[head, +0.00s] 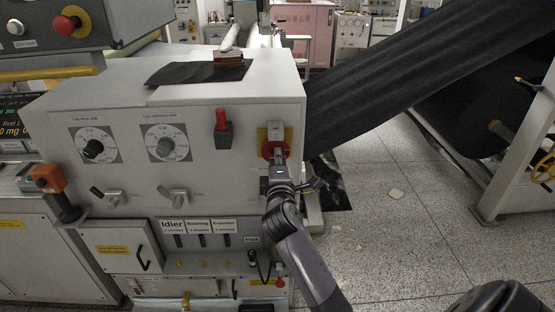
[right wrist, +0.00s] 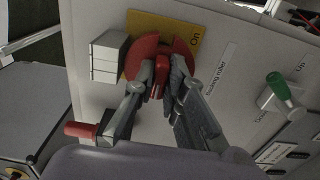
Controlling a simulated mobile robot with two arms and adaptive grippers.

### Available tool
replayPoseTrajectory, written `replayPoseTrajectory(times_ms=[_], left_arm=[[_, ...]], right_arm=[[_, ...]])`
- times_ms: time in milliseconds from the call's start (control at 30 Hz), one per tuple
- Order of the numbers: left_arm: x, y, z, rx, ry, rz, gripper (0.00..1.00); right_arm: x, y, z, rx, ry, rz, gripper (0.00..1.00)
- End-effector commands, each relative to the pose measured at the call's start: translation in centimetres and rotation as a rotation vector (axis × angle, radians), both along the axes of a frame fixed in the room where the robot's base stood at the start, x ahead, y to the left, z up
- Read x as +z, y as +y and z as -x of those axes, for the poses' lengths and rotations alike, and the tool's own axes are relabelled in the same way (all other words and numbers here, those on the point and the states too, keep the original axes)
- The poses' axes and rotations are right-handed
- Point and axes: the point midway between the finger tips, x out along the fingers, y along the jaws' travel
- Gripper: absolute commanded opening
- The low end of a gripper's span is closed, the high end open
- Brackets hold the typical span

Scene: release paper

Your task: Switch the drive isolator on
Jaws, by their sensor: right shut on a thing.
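The drive isolator (head: 267,149) is a red rotary handle on a yellow plate at the right end of the grey machine panel. In the right wrist view its red disc (right wrist: 141,52) shows beside a pale block, and the plate carries the word "On" (right wrist: 195,37). My right gripper (head: 277,163) is at the isolator, coming from below. In the right wrist view its two fingers (right wrist: 161,78) are shut on the red grip, one on each side. The fingers hide part of the handle.
A red lever (head: 221,120) stands on the panel left of the isolator, and two dials (head: 165,143) sit further left. A green-tipped lever (right wrist: 279,88) is to the right in the right wrist view. Dark web material (head: 400,75) slopes up at the right above open floor.

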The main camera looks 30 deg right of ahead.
Motion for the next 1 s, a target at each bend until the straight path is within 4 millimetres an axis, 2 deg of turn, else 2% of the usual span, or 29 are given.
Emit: replayPoseTrajectory(times_ms=[300,333,633,1000], left_arm=[[-0.01,0.00,0.00,0.000,0.000,0.000,0.00],[-0.01,0.00,0.00,0.000,0.000,0.000,0.00],[-0.01,-0.01,-0.01,0.000,0.000,0.000,0.00],[-0.02,0.09,0.02,0.000,0.000,-0.001,0.00]], right_arm=[[-0.11,0.00,0.01,-0.001,-0.001,-0.008,0.00],[-0.11,0.00,0.01,-0.001,-0.001,-0.008,0.12],[-0.06,0.01,0.00,0.000,0.000,-0.004,0.32],[-0.06,0.38,0.50,0.001,-0.001,-0.004,0.32]])
